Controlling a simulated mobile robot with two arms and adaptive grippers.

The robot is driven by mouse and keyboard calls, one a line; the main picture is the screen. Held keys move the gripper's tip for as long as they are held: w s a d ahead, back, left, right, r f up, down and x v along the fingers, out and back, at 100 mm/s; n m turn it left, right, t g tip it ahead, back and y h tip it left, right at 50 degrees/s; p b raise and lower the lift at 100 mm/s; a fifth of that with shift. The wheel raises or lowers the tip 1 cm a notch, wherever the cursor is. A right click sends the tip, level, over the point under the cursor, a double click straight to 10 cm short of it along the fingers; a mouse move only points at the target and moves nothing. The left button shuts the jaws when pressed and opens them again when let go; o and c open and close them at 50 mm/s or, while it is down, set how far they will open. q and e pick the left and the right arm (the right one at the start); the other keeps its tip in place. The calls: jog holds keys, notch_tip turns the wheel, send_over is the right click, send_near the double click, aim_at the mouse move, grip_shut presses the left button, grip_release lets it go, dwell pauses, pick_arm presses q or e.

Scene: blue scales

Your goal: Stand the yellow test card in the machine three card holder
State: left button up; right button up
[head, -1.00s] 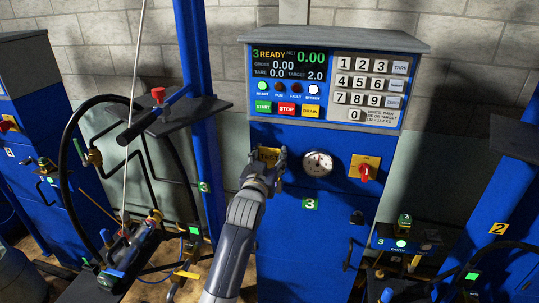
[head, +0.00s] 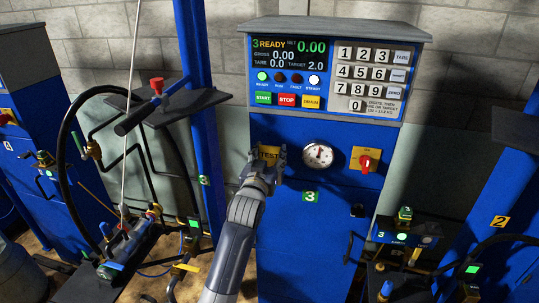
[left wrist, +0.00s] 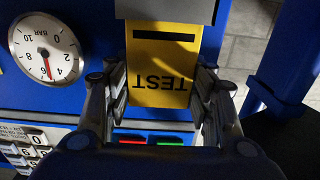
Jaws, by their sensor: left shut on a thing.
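The yellow test card (head: 268,153), marked TEST, is upright against the blue front of machine three, left of the gauge. My left gripper (head: 267,160) is shut on it. In the left wrist view the card (left wrist: 160,85) appears upside down with a dark slot, between the two fingers (left wrist: 158,78). The card seems to be inside the lip, but how deep I cannot tell. My right gripper is not in view.
Right of the card are a pressure gauge (head: 318,155) and a red knob on a yellow plate (head: 366,161). The control panel (head: 325,75) is above, reading READY. A hose stand (head: 125,235) is at left, and a lit green button box (head: 404,238) at lower right.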

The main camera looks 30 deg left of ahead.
pick_arm(q)
jog(key=shift+f+b, duration=0.4)
jog(key=shift+f, duration=0.35)
jog(key=o, duration=1.1)
jog(key=shift+c, duration=0.2)
jog(key=v, duration=1.2)
